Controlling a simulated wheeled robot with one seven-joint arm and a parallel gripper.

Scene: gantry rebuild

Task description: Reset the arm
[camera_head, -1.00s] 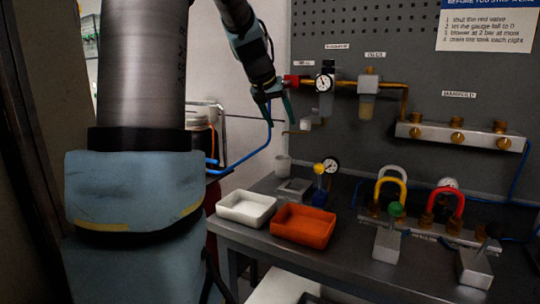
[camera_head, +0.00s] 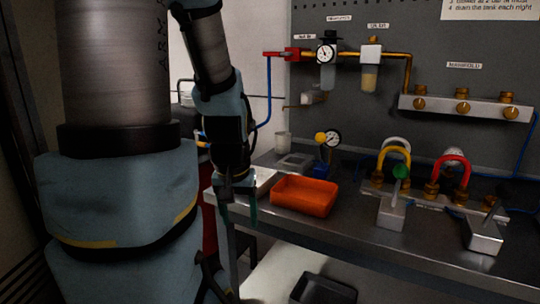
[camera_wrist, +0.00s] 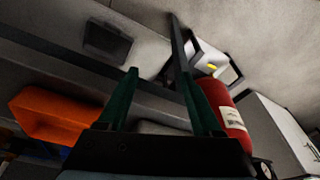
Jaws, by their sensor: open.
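My gripper (camera_head: 238,205) hangs pointing down at the left front edge of the bench in the head view, just left of the orange tray. In the wrist view its two green fingers (camera_wrist: 162,100) stand apart with nothing between them, so it is open and empty. My arm reaches down from the top of the head view, and its large links cover the left part of that picture.
The orange tray (camera_head: 304,196) sits on the bench (camera_head: 345,224). A white tray (camera_head: 264,180) is partly hidden behind my gripper. A red cylinder (camera_wrist: 225,110) stands close to the right finger in the wrist view. A dark bin (camera_head: 322,289) lies below the bench.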

